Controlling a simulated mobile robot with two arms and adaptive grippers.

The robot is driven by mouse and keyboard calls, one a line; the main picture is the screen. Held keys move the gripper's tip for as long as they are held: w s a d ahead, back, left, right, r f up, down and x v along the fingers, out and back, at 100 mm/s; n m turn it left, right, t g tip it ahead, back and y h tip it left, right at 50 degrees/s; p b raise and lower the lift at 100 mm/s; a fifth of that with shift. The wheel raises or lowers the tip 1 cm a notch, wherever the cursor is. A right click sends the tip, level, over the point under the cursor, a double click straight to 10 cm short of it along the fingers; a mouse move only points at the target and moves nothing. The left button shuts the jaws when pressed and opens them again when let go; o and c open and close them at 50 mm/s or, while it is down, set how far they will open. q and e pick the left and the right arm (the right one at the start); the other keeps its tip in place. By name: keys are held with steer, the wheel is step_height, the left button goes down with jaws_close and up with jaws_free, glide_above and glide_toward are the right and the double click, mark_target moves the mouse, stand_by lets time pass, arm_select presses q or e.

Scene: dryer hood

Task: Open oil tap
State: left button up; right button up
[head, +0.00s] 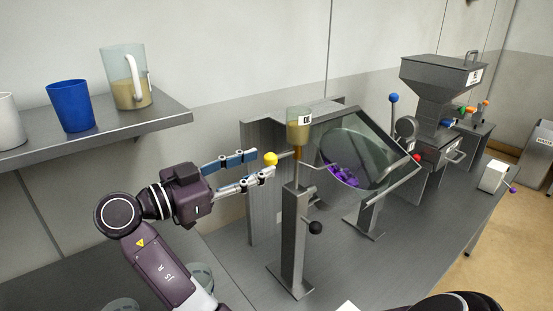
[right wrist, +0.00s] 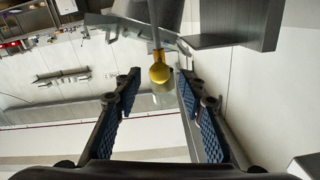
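The oil tap shows as a yellow ball knob (head: 270,158) on a short lever, just below a small clear cup of tan oil (head: 299,132) with a label reading "OI". The cup sits atop a grey metal post (head: 295,235). My right gripper (head: 263,163) is open, its two blue-padded fingers pointing at the knob. In the right wrist view the yellow knob (right wrist: 160,73) appears between the fingertips (right wrist: 158,78), with a visible gap on each side; I see no contact. My left gripper is not in view.
A tilted dryer drum (head: 358,150) with purple pieces inside stands just right of the post. A shelf (head: 90,128) with a blue cup (head: 70,105) and a jug (head: 126,80) is at upper left. A hopper machine (head: 437,90) stands farther right.

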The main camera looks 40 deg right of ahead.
mark_target(277, 157)
steer(key=d, duration=0.2)
steer(key=d+p, duration=0.1)
steer(key=d, duration=0.1)
steer(key=d+p, duration=0.1)
steer(key=d, duration=0.1)
steer(key=shift+s+d, duration=0.1)
steer(key=shift+s, duration=0.3)
steer(key=shift+c, duration=0.4)
jaws_close()
